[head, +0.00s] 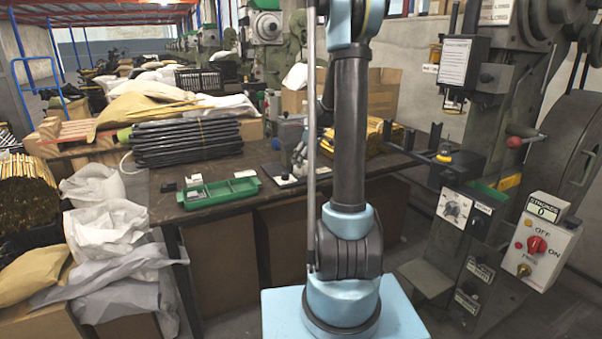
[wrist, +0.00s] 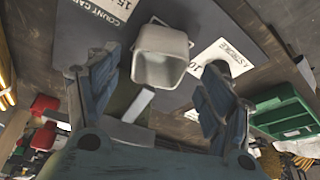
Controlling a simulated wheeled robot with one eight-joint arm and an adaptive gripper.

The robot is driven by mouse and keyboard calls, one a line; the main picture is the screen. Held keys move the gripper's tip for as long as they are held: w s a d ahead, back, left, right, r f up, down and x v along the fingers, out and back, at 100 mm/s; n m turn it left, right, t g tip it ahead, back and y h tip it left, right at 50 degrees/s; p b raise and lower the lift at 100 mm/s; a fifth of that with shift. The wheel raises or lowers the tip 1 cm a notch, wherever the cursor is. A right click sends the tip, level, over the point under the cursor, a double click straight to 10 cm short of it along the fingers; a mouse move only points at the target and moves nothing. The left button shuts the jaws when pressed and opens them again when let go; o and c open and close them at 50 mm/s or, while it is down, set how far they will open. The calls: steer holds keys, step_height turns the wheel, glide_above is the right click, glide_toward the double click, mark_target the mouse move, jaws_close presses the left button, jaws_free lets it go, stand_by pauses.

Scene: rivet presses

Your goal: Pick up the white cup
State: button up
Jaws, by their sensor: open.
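The white cup (wrist: 162,57) shows in the wrist view as a pale, square-mouthed vessel at top centre, on a dark grey mat. My gripper (wrist: 160,72) is open. One finger is left of the cup and the other is right of it, with gaps on both sides. The cup appears just beyond or between the fingertips; I cannot tell how far in it is. Nothing is held. In the head view my arm stands in front of the table's right part, and I cannot make out the cup clearly there.
A green tray (head: 218,193) lies on the dark table (head: 165,210), left of my arm; it also shows at right in the wrist view (wrist: 288,116). White cards with print (wrist: 222,62) lie by the cup. Black rods (head: 185,143) are stacked behind. A press (head: 480,150) stands at right.

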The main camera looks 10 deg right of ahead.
steer(key=shift+x, duration=1.75)
steer(key=shift+w, duration=0.1)
steer(key=c, duration=1.1)
steer(key=shift+r, duration=0.1)
steer(key=shift+c, duration=0.2)
